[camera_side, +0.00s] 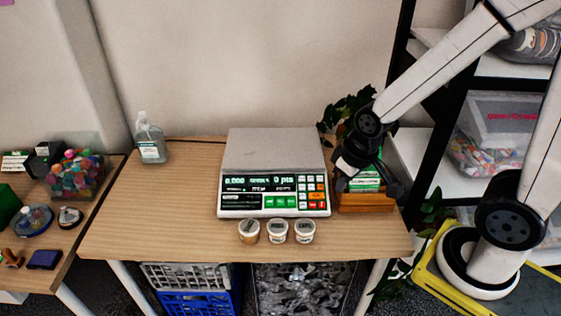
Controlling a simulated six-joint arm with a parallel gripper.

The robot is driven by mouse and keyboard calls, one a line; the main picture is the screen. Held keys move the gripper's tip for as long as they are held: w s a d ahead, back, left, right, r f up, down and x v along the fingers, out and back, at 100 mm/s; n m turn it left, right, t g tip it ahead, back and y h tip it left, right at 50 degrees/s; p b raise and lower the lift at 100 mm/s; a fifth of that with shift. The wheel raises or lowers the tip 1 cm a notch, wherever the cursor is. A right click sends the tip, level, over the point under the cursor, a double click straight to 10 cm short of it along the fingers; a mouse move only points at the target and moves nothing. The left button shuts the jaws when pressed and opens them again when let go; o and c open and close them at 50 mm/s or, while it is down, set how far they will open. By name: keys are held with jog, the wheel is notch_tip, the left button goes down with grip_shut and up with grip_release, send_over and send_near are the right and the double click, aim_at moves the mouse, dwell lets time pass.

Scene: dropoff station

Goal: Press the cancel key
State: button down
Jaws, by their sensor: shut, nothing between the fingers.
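A grey and white scale (275,151) with a flat weighing plate stands on the wooden table. Its front panel has a green-lit display (262,181) and a keypad (312,190) at the right end with white, orange, red and green keys. The key labels are too small to read, so I cannot tell which one is the cancel key.
Three small lidded tubs (277,231) stand in front of the scale. A clear bottle (150,138) stands at the table's back left. The orange-brown box (366,202) with green-and-white packets is beside the scale. A plant and shelves are behind right. The table's left side is clear.

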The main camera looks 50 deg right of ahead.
jog(key=shift+w, duration=0.1)
jog(key=m+t, duration=0.2)
jog(key=t, duration=0.6)
send_over(312, 204)
jog(key=s+a, duration=0.4)
notch_tip(312, 204, down, 12)
jog(key=f, duration=0.1)
jog(key=shift+s+d+f+m+t+y, duration=0.3)
jog(key=shift+f+m+t+y, duration=0.2)
jog(key=shift+t, duration=0.1)
jog(key=shift+f, duration=0.15)
jog(key=shift+w+d+f, duration=0.4)
jog(key=shift+f, duration=0.9)
jog(key=shift+w+d+f, duration=0.45)
jog(key=shift+f, duration=0.85)
jog(key=shift+w+d+f, duration=0.4)
jog(key=shift+f, duration=0.9)
